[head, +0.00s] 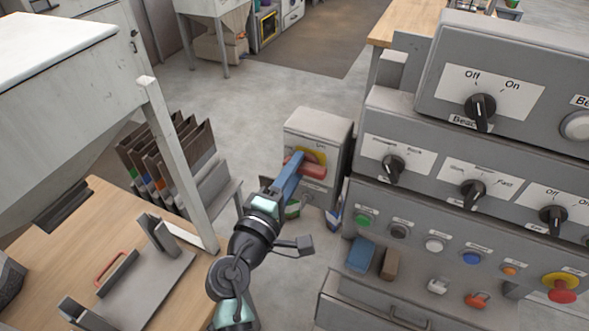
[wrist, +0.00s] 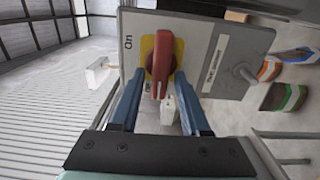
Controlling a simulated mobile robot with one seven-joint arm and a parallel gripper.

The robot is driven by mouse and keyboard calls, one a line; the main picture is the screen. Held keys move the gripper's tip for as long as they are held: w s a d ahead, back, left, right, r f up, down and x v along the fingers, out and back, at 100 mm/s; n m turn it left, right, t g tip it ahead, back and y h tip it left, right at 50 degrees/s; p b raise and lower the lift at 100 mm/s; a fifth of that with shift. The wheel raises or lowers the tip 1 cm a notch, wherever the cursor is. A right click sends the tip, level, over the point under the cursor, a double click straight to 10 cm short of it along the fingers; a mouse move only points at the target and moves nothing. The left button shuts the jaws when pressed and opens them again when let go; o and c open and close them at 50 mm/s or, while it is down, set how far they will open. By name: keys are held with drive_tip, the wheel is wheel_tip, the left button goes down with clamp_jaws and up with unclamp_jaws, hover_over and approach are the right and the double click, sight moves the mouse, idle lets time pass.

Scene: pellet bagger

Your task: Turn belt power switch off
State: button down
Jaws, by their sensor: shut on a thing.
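A red rotary switch handle (head: 307,171) sits on a yellow plate on the front of a small grey box (head: 319,126). My gripper (head: 291,170) reaches the box from the left, its blue fingers at the handle. In the wrist view the red handle (wrist: 164,67) lies between the two fingertips of my gripper (wrist: 160,85), which are shut on it. The handle lies lengthwise between the fingers. A word "On" shows beside the yellow plate (wrist: 149,50); a white label on the other side is too small to read for certain.
A large grey control panel (head: 405,115) with black knobs and coloured buttons stands close on the right. A wooden bench (head: 60,245) with a metal fixture (head: 150,280) and a rack of dark panels (head: 165,150) are on the left. Open floor (head: 265,100) lies behind the box.

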drive_tip(key=c, duration=0.7)
unclamp_jaws()
drive_tip(key=shift+s, duration=0.1)
drive_tip(key=shift+b+v, duration=1.45)
drive_tip(key=shift+v, duration=5)
